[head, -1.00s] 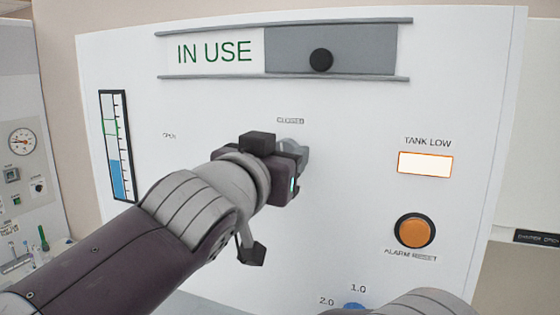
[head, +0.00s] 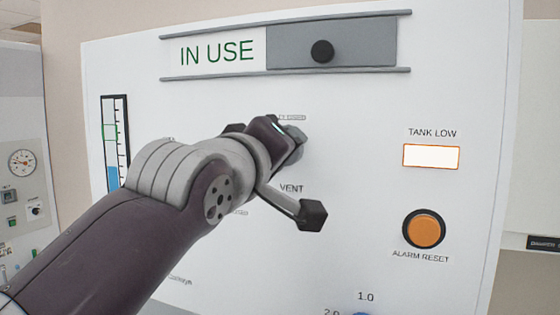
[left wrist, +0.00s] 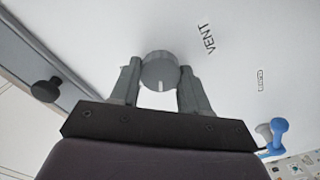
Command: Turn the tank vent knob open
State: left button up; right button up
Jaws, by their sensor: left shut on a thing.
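The grey round vent knob (left wrist: 160,72) sits on the white panel, with a white pointer line on its near rim in the left wrist view. The "VENT" label (head: 291,188) is printed beside it. My left gripper (head: 294,142) is at the panel with its fingers on the knob. In the left wrist view its two grey fingers (left wrist: 160,82) are on either side of the knob, shut on it. In the head view my gripper and wrist hide most of the knob and part of the labels around it. My right gripper does not show.
An "IN USE" sign with a grey slider and black knob (head: 322,51) is above. A level gauge (head: 116,140) is at left. A lit "TANK LOW" lamp (head: 431,157) and orange alarm reset button (head: 424,229) are at right. A blue knob (head: 362,313) shows at the bottom.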

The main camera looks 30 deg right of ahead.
pick_arm(q)
jog(key=n+b, duration=0.1)
jog(key=n, duration=0.4)
jog(key=shift+n, duration=0.4)
dwell(0.4)
jog(key=o, duration=1.1)
jog(key=shift+c, duration=0.2)
jog(key=shift+w+d, duration=0.1)
jog(key=shift+d, duration=0.15)
jog(key=b+v, duration=0.6)
jog(key=v, duration=0.6)
jog(key=shift+s+a+b, duration=0.25)
jog(key=shift+b, duration=0.05)
jog(key=shift+f, duration=0.1)
